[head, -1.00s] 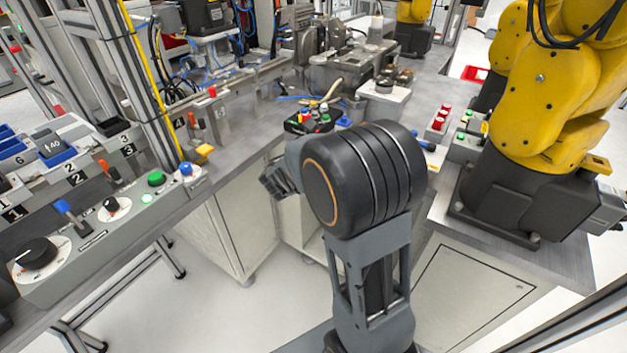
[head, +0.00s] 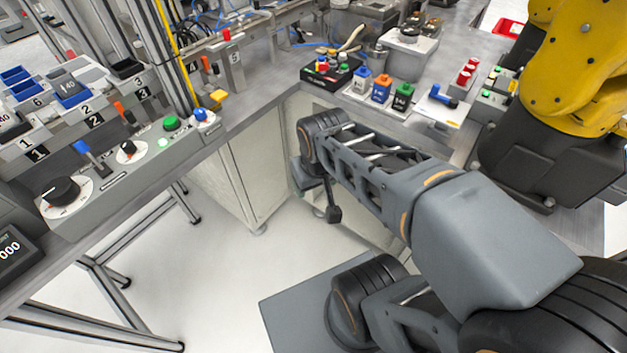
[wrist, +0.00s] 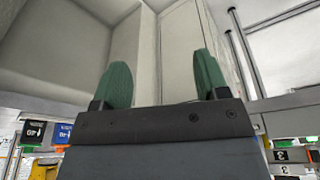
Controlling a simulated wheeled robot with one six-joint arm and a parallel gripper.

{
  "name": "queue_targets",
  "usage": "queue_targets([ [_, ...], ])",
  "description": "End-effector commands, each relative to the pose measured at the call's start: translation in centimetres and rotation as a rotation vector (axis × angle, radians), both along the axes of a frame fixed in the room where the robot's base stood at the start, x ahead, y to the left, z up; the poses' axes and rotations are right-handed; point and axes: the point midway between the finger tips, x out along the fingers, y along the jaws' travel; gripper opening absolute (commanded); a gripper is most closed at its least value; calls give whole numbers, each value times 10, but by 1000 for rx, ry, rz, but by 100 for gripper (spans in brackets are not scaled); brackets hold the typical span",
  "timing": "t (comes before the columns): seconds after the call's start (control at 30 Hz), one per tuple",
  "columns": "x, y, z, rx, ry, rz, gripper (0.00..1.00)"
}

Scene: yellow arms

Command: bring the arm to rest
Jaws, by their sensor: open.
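My arm reaches from the lower right of the head view toward the middle, its links folded low in front of the benches. Its far end hangs beside the cabinet front, below the bench top. My gripper shows in the wrist view (wrist: 163,82) as two green fingers standing well apart. Nothing is between them. Pale cabinet panels lie beyond the fingers. In the head view the fingers are not clear; only a small dark end piece hangs below the wrist.
Left is a control bench with a black knob (head: 61,191) and a green button (head: 172,123). A yellow robot arm (head: 570,85) stands right. The white floor (head: 225,285) is open.

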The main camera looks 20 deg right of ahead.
Motion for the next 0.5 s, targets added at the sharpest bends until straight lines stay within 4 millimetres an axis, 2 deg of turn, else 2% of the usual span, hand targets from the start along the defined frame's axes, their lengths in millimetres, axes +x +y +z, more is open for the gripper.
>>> queue_targets([
  [0.37,-1,5,1,33,-11,-23,68],
  [0.5,-1,5,8,33,-10,-21,68],
])
